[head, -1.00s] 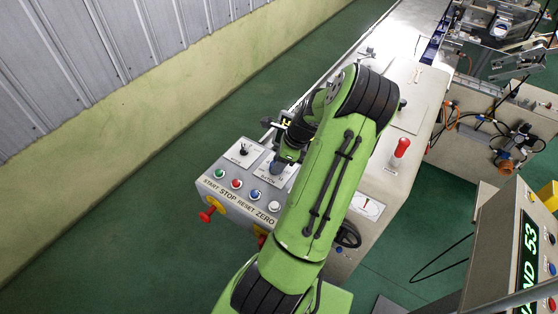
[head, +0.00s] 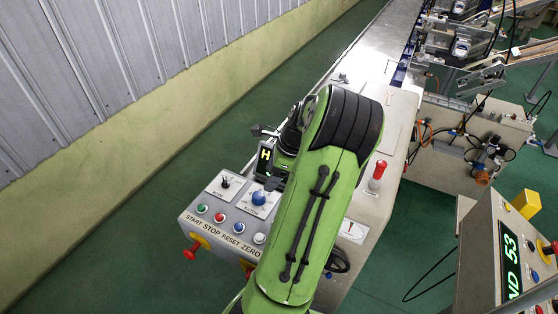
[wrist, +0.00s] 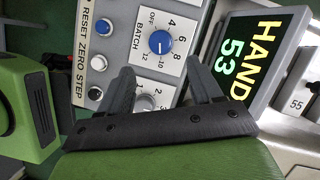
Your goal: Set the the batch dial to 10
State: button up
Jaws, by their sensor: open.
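The batch dial (head: 259,198) is a blue knob on a white plate on the sloped control panel, and it is in clear view. In the wrist view the blue batch dial (wrist: 161,42) has printed marks OFF, 4, 6, 8, 10 and 12 around it. Its small white mark appears to face the 10, on the lower side. My gripper (wrist: 163,82) is open and empty, with its two dark fingers spread below the dial in the picture and apart from it. In the head view my arm hides the fingers.
A black mode switch (head: 226,183) is left of the dial. Green, red, blue and white buttons (head: 239,228) line the panel's front. A grey knob (wrist: 146,102) lies between my fingers in the wrist view. A display (wrist: 247,55) reads HAND 53.

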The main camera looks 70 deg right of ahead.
jog(key=v, duration=0.6)
jog(key=shift+s+r+p, duration=0.2)
jog(key=shift+r+p, duration=0.1)
jog(key=shift+p, duration=0.05)
